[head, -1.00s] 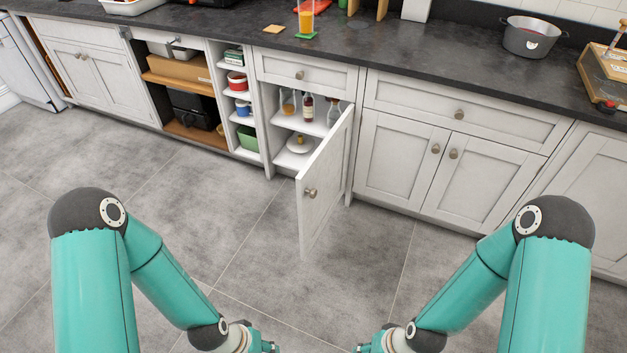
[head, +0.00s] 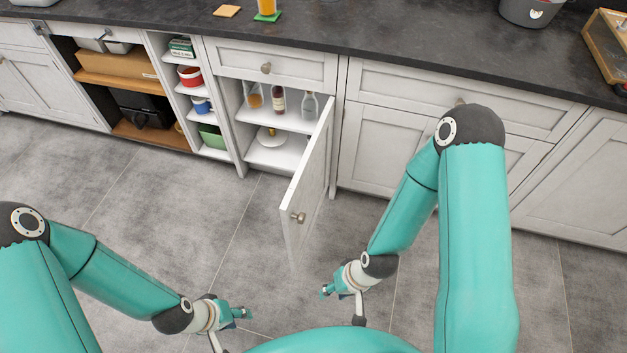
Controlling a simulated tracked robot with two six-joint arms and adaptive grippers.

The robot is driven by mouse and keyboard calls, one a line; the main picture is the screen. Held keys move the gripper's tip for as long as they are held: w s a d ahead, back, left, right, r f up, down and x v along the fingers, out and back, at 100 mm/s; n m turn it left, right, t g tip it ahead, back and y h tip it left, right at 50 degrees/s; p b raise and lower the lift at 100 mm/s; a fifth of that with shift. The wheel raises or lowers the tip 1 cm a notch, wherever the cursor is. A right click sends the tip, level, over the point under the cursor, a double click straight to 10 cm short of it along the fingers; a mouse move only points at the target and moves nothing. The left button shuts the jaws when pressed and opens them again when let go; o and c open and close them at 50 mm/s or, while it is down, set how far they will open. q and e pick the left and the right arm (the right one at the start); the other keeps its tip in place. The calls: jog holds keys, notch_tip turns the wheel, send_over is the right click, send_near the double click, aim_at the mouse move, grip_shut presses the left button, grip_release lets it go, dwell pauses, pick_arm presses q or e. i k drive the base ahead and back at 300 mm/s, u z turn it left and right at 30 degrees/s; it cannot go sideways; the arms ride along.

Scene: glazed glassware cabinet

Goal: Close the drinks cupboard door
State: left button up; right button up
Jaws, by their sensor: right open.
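The drinks cupboard door (head: 309,185) is white and stands wide open, hinged at its right side and swung out toward me. Its round knob (head: 298,217) is near the free edge. Inside the cupboard (head: 277,155) are several bottles on the upper shelf and a white dish with a gold knob below. My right gripper (head: 325,291) is below and right of the door, apart from it, open and empty. My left gripper (head: 246,313) is low, left of the door, and apart from it; its fingers are too small to tell whether they are open.
Open shelves (head: 200,105) with bowls and boxes stand left of the cupboard. A dark countertop (head: 330,50) runs above, with a pot (head: 532,10) at the right. The grey tiled floor (head: 150,215) before the cabinets is clear.

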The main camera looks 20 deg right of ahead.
aim_at(299, 209)
jog(key=z, duration=0.1)
jog(key=i, duration=0.5)
jog(key=z, duration=0.35)
jog(key=k, duration=1.2)
jog(key=z, duration=0.6)
jog(key=i, duration=1.35)
jog(key=u, duration=0.2)
